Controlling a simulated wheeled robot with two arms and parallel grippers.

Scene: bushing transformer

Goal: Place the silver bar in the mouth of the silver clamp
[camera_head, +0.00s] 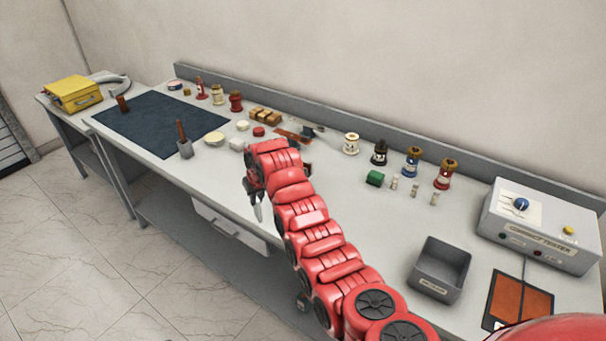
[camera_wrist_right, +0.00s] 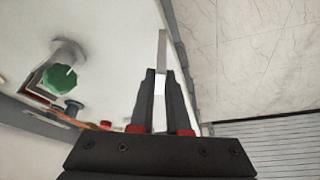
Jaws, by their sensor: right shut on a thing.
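My right gripper (camera_wrist_right: 162,82) is shut on the silver bar (camera_wrist_right: 162,48), a thin flat strip that sticks out past the fingertips in the right wrist view. In the head view the right gripper (camera_head: 256,192) points down near the table's front edge, and the bar's pale end (camera_head: 258,213) shows below it. A silver clamp-like fixture (camera_wrist_right: 67,52) with a green knob (camera_wrist_right: 60,77) shows at the left of the right wrist view, apart from the bar. In the head view my red arm seems to hide it. My left gripper is not in view.
A dark mat (camera_head: 160,122) and a small cup (camera_head: 185,148) with a brown stick are at left.

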